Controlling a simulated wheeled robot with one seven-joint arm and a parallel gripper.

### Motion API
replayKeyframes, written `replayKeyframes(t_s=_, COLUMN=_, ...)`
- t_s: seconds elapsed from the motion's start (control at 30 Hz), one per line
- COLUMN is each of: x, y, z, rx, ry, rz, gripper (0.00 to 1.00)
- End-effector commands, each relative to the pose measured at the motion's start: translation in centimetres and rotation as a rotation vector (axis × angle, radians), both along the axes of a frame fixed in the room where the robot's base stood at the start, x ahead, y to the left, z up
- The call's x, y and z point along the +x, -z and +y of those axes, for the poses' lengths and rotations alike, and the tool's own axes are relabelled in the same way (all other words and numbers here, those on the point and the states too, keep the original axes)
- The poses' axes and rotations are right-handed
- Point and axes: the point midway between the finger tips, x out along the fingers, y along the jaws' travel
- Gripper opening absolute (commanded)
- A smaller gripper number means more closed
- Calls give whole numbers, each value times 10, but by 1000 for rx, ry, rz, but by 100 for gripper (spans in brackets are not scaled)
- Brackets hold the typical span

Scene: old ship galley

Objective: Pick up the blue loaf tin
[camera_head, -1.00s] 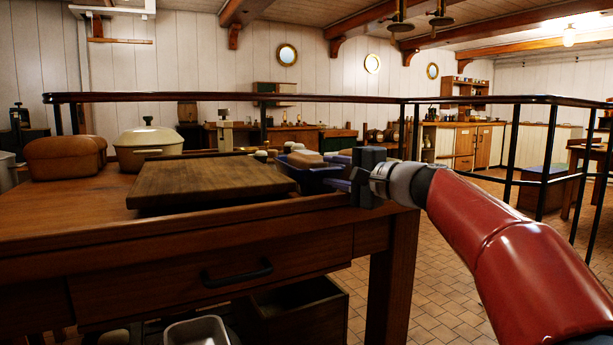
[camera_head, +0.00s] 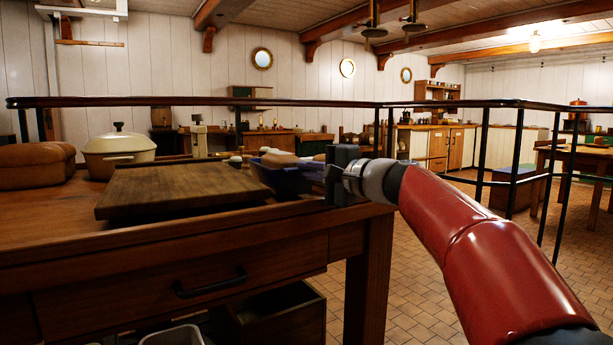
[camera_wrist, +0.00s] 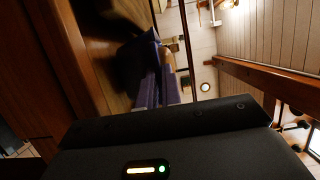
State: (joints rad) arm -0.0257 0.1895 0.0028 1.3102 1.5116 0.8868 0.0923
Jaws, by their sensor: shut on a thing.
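The blue loaf tin (camera_head: 288,180) is at the right end of the wooden table, just right of the cutting board. A tan, loaf-like shape shows at its top. My gripper (camera_head: 318,174) reaches in from the right and is shut on the tin's near right end. In the wrist view the two purple-blue fingers (camera_wrist: 159,82) meet the dark blue tin (camera_wrist: 133,62), which is in shadow and partly hidden. I cannot tell whether the tin's base touches the table.
The cutting board (camera_head: 180,190) lies close left of the tin. A cream lidded pot (camera_head: 118,155) and a brown loaf (camera_head: 35,165) stand farther left. A dark rail (camera_head: 230,102) runs behind the table (camera_head: 180,245). The tiled floor (camera_head: 425,260) right of the table is open.

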Motion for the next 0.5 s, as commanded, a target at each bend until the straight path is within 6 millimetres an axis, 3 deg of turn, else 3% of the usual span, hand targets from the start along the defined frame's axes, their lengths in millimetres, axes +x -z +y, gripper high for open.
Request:
replayKeyframes(t_s=0.17, x=-1, y=-42, z=0, rx=2, ry=0, rz=-9, gripper=0)
replayKeyframes(t_s=0.5, x=-1, y=-158, z=0, rx=2, ry=1, rz=-9, gripper=0)
